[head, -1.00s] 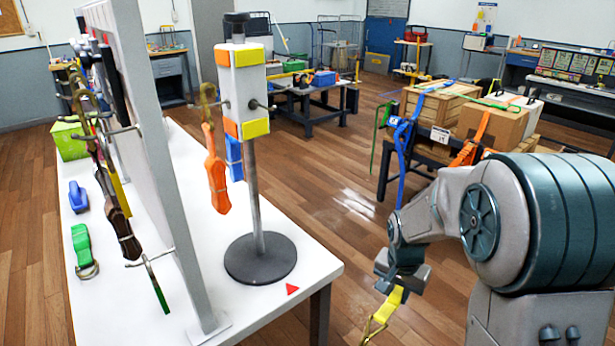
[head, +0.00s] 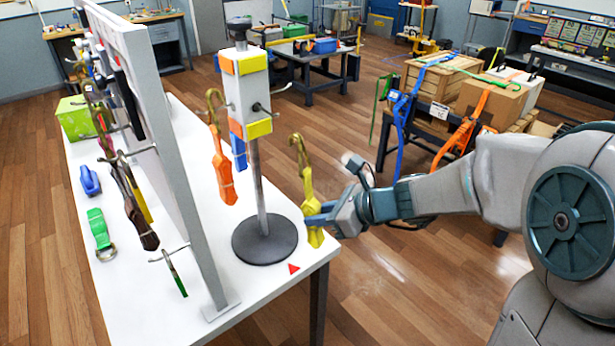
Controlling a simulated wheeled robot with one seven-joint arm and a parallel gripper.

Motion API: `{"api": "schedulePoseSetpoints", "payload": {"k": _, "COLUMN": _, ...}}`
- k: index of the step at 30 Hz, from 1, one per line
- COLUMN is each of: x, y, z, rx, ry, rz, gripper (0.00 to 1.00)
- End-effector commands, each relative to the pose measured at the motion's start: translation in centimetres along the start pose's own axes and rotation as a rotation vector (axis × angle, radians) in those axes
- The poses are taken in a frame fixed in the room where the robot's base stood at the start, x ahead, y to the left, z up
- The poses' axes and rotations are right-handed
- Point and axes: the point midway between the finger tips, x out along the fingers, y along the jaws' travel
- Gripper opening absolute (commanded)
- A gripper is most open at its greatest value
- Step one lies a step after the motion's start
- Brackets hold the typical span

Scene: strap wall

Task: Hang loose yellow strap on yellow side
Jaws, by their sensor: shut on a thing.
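My gripper (head: 318,216) is shut on the yellow strap (head: 309,186). The strap hangs upright in it with its metal hook at the top, just right of the stand, near the table's right edge. The stand has a white block (head: 245,97) on a pole with a round dark base (head: 265,239). The block carries orange and yellow plates, with a yellow side plate (head: 258,128) low on the right face. A peg (head: 262,108) sticks out on that side and holds nothing.
A tall panel (head: 160,140) with several hanging straps stands on the white table (head: 190,333) left of the stand. A green strap (head: 99,230), a blue one (head: 90,181) and a green box (head: 76,118) are at left. A red triangle (head: 293,268) marks the front.

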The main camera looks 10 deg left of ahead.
Motion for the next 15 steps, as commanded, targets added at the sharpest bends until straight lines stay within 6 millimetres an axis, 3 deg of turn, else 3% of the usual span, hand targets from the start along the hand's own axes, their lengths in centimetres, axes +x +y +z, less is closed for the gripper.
{"api": "schedulePoseSetpoints", "payload": {"k": 1, "x": -0.5, "y": 0.3, "z": 1.8, "rx": 0.016, "ry": -0.034, "rz": -0.027, "gripper": 0.00}}
{"api": "schedulePoseSetpoints", "payload": {"k": 6, "x": -1.1, "y": 0.5, "z": 5.2, "rx": 0.059, "ry": -0.118, "rz": -0.108, "gripper": 0.00}}
{"api": "schedulePoseSetpoints", "payload": {"k": 15, "x": -1.1, "y": 0.4, "z": 6.8, "rx": 0.078, "ry": -0.157, "rz": -0.144, "gripper": 0.00}}
